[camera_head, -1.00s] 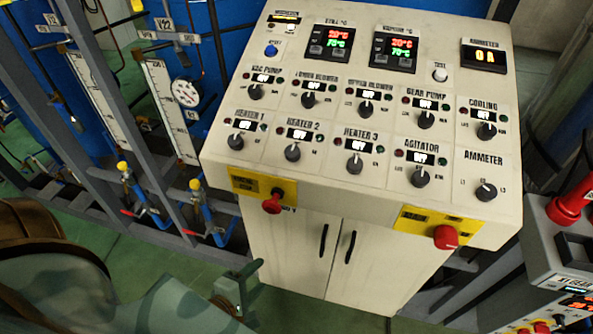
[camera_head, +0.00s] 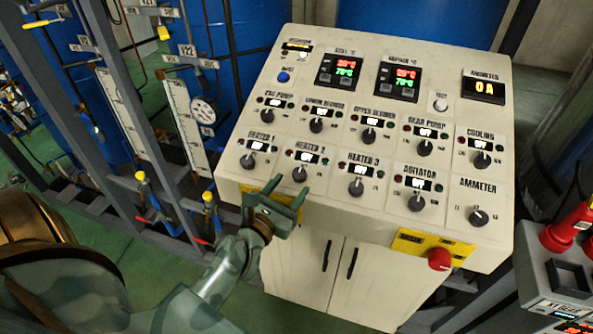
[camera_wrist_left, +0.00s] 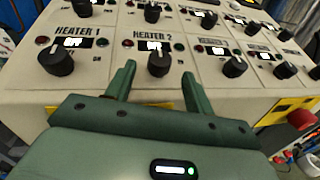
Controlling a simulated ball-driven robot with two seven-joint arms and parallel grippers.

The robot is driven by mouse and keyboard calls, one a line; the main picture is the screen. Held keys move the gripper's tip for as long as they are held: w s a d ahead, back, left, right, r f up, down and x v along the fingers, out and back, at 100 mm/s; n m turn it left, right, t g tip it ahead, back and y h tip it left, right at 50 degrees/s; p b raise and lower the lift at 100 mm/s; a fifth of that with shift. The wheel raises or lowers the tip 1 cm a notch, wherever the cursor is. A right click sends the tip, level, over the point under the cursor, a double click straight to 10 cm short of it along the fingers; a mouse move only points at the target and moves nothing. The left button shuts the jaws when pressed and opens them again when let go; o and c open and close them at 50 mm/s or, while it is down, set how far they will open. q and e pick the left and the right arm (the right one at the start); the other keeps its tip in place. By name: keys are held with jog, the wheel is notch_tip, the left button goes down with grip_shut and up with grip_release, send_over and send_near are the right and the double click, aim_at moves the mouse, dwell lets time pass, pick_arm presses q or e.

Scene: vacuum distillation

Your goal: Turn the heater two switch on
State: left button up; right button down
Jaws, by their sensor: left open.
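The heater 2 switch (camera_head: 299,174) is a black round knob with a white pointer line on the sloped cream panel (camera_head: 300,115). Its small display above appears to read OFF. In the left wrist view the heater 2 knob (camera_wrist_left: 159,62) stands upright just beyond the fingertips, between them in line of sight. My left gripper (camera_head: 275,196) is green, open and empty, at the panel's front edge just below and left of the knob, apart from it. It also shows in the left wrist view (camera_wrist_left: 158,80). My right gripper is not in view.
The heater 1 knob (camera_head: 247,161) is close on the left and the heater 3 knob (camera_head: 356,187) on the right. A yellow plate (camera_head: 262,198) is partly behind my gripper. A red emergency knob (camera_head: 440,259) sticks out at the front right. Cabinet doors (camera_head: 335,275) are below.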

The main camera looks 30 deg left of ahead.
aim_at(296, 179)
pick_arm(q)
jog(key=w, duration=0.4)
jog(key=shift+w+a+p, duration=0.1)
jog(key=shift+p, duration=0.2)
jog(key=c, duration=1)
jog(key=shift+o, duration=0.2)
